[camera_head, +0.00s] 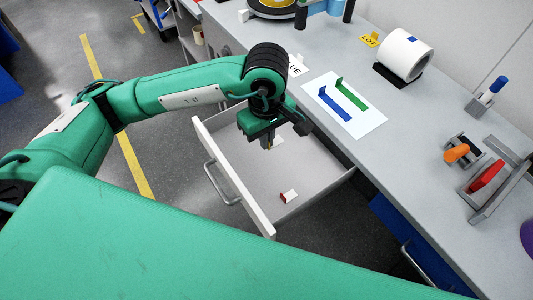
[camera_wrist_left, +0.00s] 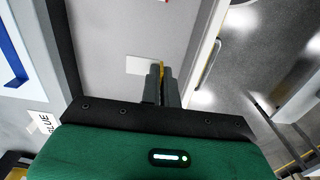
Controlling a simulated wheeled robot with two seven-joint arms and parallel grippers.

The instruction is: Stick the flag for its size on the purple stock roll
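A purple round thing (camera_head: 528,238), probably the purple stock roll, is cut off at the right edge of the head view. My left gripper (camera_head: 268,146) points down inside the open drawer. In the left wrist view its fingers (camera_wrist_left: 162,86) are close together on a thin yellow flag (camera_wrist_left: 161,70). A white piece (camera_wrist_left: 140,65) sits beside the fingertips; I cannot tell whether it belongs to the flag. A red-and-white flag (camera_head: 288,196) lies on the drawer floor. My right gripper is not in view.
The drawer (camera_head: 232,178) stands open below the bench.

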